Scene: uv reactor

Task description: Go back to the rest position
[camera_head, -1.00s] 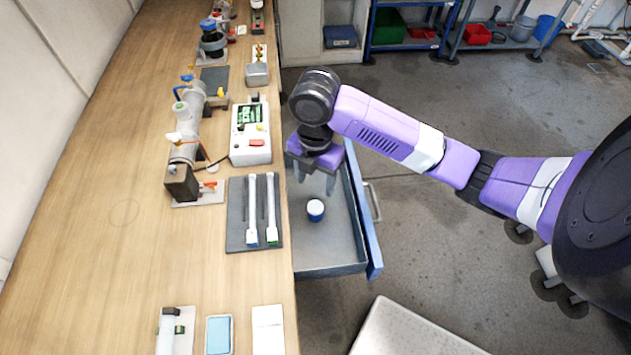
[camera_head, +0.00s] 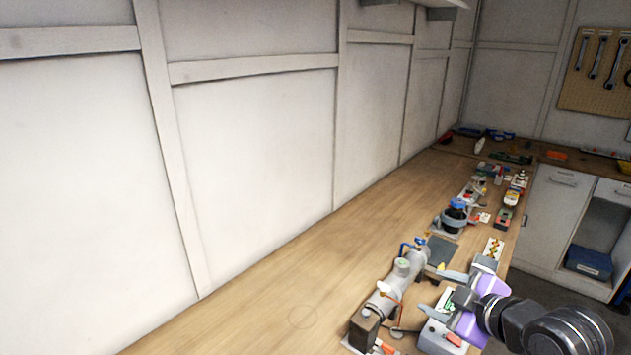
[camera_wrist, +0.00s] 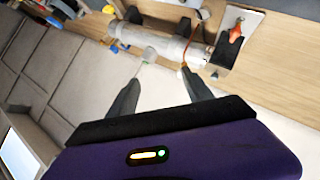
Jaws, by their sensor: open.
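My gripper (camera_head: 437,293) is open and empty. It is raised at the lower right of the head view, with its fingers pointing left over the bench. In the wrist view the two spread fingers (camera_wrist: 160,78) have nothing between them. The grey reactor tube (camera_head: 398,283) with its fittings lies on the bench beyond the fingers. The tube also shows in the wrist view (camera_wrist: 172,46), apart from the fingertips as far as I can tell. The white control box (camera_head: 440,337) is partly hidden by my gripper.
The wooden bench (camera_head: 290,290) is bare along the pale wall (camera_head: 255,150). A black bottle-like unit with a blue top (camera_head: 455,215) and several small items stand farther back. Cabinets (camera_head: 565,215) and a tool board (camera_head: 598,75) are at the far right.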

